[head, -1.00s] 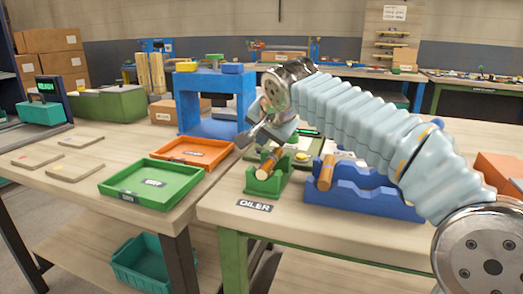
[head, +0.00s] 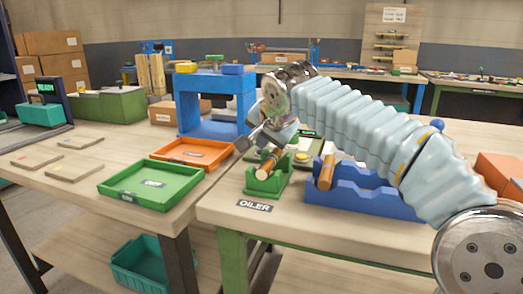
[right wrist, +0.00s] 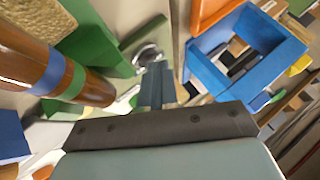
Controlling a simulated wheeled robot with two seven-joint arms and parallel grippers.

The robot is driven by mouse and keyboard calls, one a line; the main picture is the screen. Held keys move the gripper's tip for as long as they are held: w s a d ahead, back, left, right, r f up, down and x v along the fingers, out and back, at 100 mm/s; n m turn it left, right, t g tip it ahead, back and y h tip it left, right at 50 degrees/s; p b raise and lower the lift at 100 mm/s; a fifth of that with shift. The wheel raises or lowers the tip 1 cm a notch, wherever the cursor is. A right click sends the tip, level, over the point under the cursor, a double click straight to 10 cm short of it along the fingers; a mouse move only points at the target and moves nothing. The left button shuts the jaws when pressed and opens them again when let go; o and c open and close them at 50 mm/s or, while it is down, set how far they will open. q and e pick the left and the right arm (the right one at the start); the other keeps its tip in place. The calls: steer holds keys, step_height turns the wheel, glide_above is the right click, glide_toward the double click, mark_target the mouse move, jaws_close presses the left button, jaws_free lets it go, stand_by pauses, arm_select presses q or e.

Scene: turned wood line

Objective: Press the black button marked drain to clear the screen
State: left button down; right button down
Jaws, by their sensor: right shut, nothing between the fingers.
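My right gripper (head: 243,142) is shut and empty, above the bench near the green oiler station. Its closed fingers also show in the right wrist view (right wrist: 157,86). A small dark screen with green lettering (head: 309,134) stands just behind the green panel (head: 290,158), partly hidden by my arm. A yellow button (head: 301,156) sits on that panel. In the right wrist view a round, silver-rimmed part (right wrist: 148,55) lies just beyond my fingertips; I cannot tell whether it is the drain button. No drain marking is readable. My left gripper is not in view.
A turned wooden piece (head: 268,163) lies in a green holder (head: 263,184), and another (head: 326,173) rests on the blue rack (head: 362,197). A blue frame (head: 190,97), an orange tray (head: 190,147) and a green tray (head: 110,183) stand to the left.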

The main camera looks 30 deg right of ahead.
steer(key=shift+r+p, duration=0.6)
steer(key=shift+r, duration=0.15)
step_height(320, 180, up, 5)
steer(key=p, duration=0.4)
steer(key=shift+p, duration=0.35)
stand_by(0.3)
